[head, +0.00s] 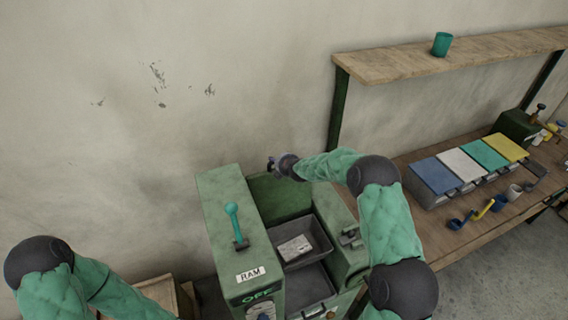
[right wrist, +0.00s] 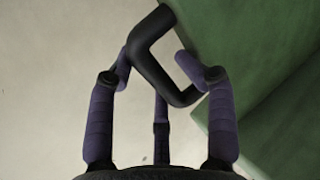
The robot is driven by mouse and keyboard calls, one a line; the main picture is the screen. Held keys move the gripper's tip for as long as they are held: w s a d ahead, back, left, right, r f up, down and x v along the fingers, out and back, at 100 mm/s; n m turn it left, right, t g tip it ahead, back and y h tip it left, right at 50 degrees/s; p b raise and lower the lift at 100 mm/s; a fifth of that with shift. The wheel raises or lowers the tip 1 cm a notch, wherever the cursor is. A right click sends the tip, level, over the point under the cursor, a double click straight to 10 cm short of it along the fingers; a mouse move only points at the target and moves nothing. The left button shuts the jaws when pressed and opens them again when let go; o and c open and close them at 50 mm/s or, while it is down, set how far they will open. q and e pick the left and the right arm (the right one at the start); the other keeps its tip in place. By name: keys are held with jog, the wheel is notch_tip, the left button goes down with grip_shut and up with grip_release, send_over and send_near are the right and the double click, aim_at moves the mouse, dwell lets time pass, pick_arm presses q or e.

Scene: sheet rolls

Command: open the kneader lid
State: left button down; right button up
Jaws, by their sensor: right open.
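The kneader is a green machine (head: 222,200) with a teal lever and a RAM label, low in the middle of the head view. Its green lid (head: 280,196) stands raised at the back, so the grey chamber shows with a pale block (head: 294,248) inside. My right gripper (head: 274,165) is at the lid's upper edge. In the right wrist view the black lid handle (right wrist: 150,60) lies between the fingers of my right gripper (right wrist: 160,65), which are open around it. Whether a finger touches it is unclear. My left gripper is out of view.
A wooden bench on the right holds a row of blue, white, teal and yellow lidded bins (head: 462,166), scoops and cups. A shelf (head: 400,64) above it carries a green cup (head: 441,44). The wall behind the kneader is bare.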

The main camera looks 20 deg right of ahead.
jog(key=v, duration=1.1)
dwell(0.4)
